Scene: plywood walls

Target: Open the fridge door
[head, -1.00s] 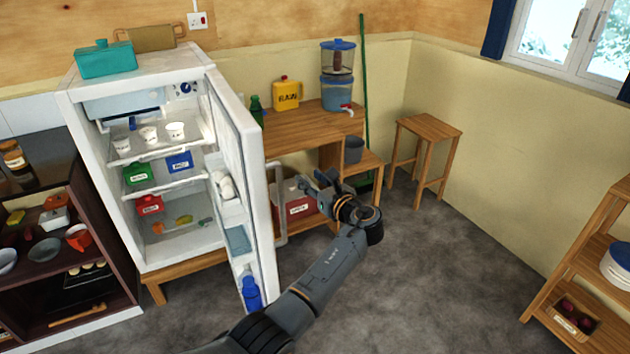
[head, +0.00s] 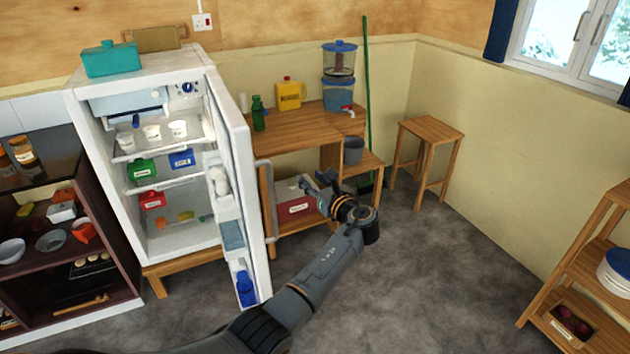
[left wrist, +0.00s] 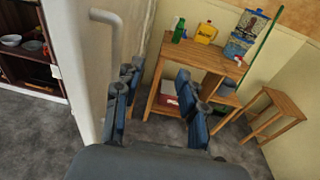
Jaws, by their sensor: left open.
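The white fridge (head: 100,190) stands at the left in the head view. Its door (head: 243,190) is swung well open on the right side, with the shelves inside exposed. A pale bar handle (head: 268,200) is on the door's outer face; it also shows in the left wrist view (left wrist: 116,40). My left gripper (head: 318,188) is to the right of the door, apart from the handle in the head view. In the left wrist view its fingers (left wrist: 160,92) are spread with nothing between them. My right gripper is not in view.
A wooden desk (head: 290,130) with a green bottle, yellow jug and water dispenser stands behind my left gripper. A stool (head: 430,130) and a shelf unit (head: 585,270) are on the right. A dark cabinet (head: 100,210) is left of the fridge. The grey floor (head: 440,280) between is clear.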

